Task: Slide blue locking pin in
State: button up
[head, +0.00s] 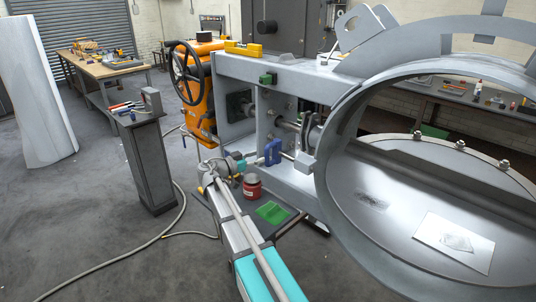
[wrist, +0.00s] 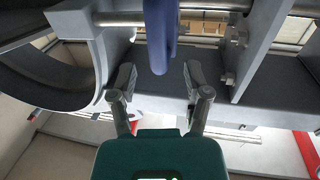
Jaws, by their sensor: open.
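The blue locking pin (head: 272,152), a blue looped handle in the head view, sits at the grey frame (head: 232,68), left of the big ring. In the wrist view the blue handle (wrist: 160,36) enters from the top centre, its lower end rounded. My gripper (wrist: 158,78) is open, its two fingers spread to either side below the handle's lower end, with nothing between them. In the head view my gripper (head: 238,166) is left of and slightly below the blue pin, apart from it. The pin's shaft and hole cannot be made out.
The large grey damper ring (head: 335,150) with its disc (head: 385,200) fills the right. A red can (head: 252,187) and green pad (head: 272,212) lie below my gripper. An orange handwheel unit (head: 200,90) stands behind. A narrow pedestal (head: 150,165) stands left on open floor.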

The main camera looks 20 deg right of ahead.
aim_at(266, 161)
jog(key=shift+w+d, duration=0.2)
jog(key=shift+d, duration=0.95)
jog(key=shift+w+d, duration=0.15)
jog(key=shift+d, duration=0.95)
grip_shut()
